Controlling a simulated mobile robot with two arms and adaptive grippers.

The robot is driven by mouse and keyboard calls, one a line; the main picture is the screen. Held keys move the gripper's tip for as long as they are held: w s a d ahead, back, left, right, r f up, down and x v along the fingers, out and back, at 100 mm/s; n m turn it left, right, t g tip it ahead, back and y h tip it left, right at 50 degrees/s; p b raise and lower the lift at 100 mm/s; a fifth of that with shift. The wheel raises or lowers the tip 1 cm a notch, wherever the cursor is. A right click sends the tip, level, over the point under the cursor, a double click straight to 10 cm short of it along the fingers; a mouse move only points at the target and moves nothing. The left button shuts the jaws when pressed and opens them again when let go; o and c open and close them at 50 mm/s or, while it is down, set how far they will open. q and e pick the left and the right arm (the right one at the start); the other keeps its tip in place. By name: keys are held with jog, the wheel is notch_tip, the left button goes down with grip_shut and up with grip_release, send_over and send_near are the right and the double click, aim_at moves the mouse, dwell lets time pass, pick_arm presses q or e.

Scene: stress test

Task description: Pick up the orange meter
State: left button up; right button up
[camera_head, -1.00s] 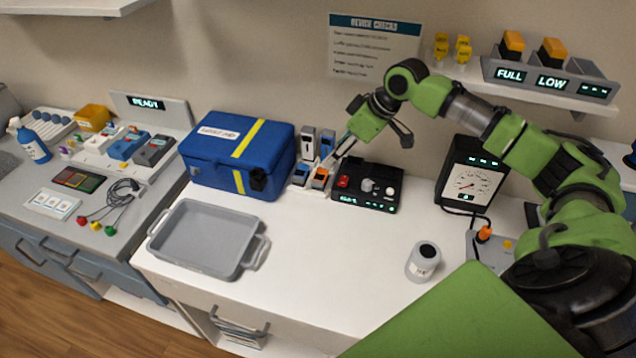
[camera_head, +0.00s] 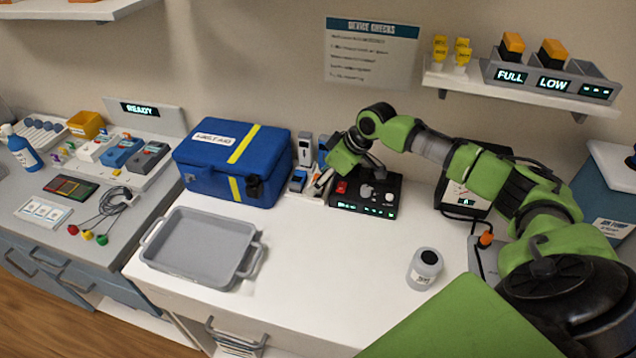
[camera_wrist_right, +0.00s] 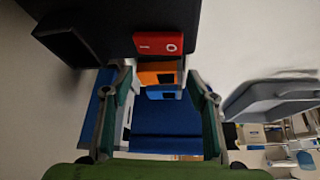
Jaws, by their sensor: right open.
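The orange meter (camera_wrist_right: 157,72) shows in the right wrist view as an orange block with a dark face, between a red block (camera_wrist_right: 158,43) and a blue one (camera_wrist_right: 164,93). My right gripper (camera_wrist_right: 158,82) is open, with one finger on either side of the orange meter; I cannot tell whether they touch it. In the head view my right gripper (camera_head: 321,184) is down at the small meter rack between the blue case and the black console, and it mostly hides the orange meter. My left gripper is in neither view.
The blue first-aid case (camera_head: 222,177) stands close left of the rack. The black console (camera_head: 375,207) is close on its right. A grey tray (camera_head: 150,257) and a grey jar (camera_head: 424,269) stand in front. The white counter between them is clear.

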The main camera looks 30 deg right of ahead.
jog(key=shift+w+f, duration=0.1)
jog(key=shift+f, duration=0.05)
jog(key=c, duration=1)
